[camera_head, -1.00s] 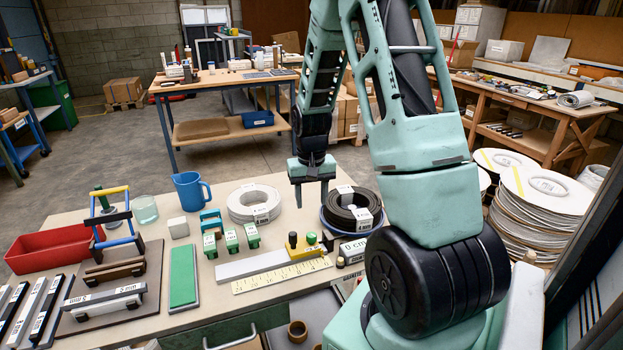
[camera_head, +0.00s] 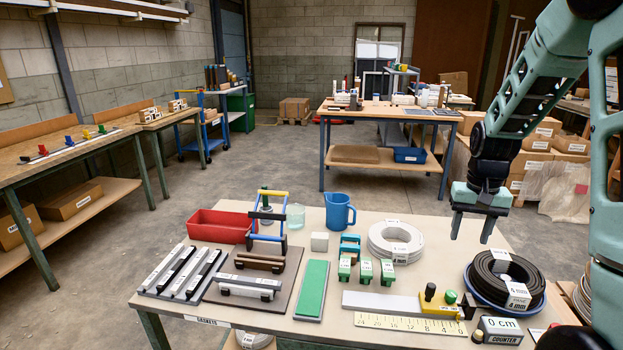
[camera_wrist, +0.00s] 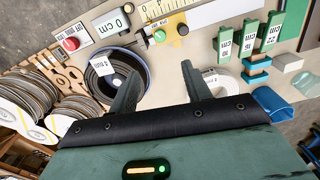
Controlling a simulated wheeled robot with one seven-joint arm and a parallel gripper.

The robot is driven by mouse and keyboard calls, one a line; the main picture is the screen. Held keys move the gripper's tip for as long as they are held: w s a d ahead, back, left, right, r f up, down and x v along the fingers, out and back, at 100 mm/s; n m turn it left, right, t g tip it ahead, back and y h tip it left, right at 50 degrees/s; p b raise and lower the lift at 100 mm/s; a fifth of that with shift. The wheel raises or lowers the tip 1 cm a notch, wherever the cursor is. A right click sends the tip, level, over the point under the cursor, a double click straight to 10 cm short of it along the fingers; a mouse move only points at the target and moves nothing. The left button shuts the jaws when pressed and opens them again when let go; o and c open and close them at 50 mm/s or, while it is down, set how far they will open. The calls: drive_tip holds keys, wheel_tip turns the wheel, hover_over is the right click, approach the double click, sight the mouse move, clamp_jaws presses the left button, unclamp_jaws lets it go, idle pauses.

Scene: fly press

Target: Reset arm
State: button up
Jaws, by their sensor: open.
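My gripper (camera_head: 471,226) is open and empty in the head view, hanging above the right part of the table (camera_head: 425,219), between the white coil (camera_head: 395,243) and the black coil (camera_head: 505,280). In the wrist view its two fingers (camera_wrist: 163,95) stand wide apart with nothing between them. The black coil (camera_wrist: 104,68) lies beyond the left finger in that view, and the white coil (camera_wrist: 222,80) shows behind the right finger, partly hidden. The fingers do not appear to touch anything.
The table also holds a red bin (camera_head: 221,226), blue jug (camera_head: 340,211), green strip (camera_head: 312,289), green blocks (camera_head: 366,271), yellow ruler (camera_head: 410,325) and counter (camera_head: 500,330). Stacked reels (camera_wrist: 25,108) stand beside it. Floor behind the table is open (camera_head: 260,170).

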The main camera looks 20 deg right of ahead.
drive_tip(key=s+a+r+n, duration=0.15)
drive_tip(key=a+n, duration=0.25)
drive_tip(key=a, duration=1)
drive_tip(key=a+r+n, duration=0.2)
drive_tip(key=a+n, duration=0.2)
drive_tip(key=a, duration=0.9)
drive_tip(key=s+a+n, duration=0.7)
drive_tip(key=s+a, duration=0.6)
drive_tip(key=s, duration=0.2)
drive_tip(key=shift+s+a+r+y, duration=0.25)
drive_tip(key=shift+s+a+y, duration=0.05)
drive_tip(key=shift+s+a, duration=0.1)
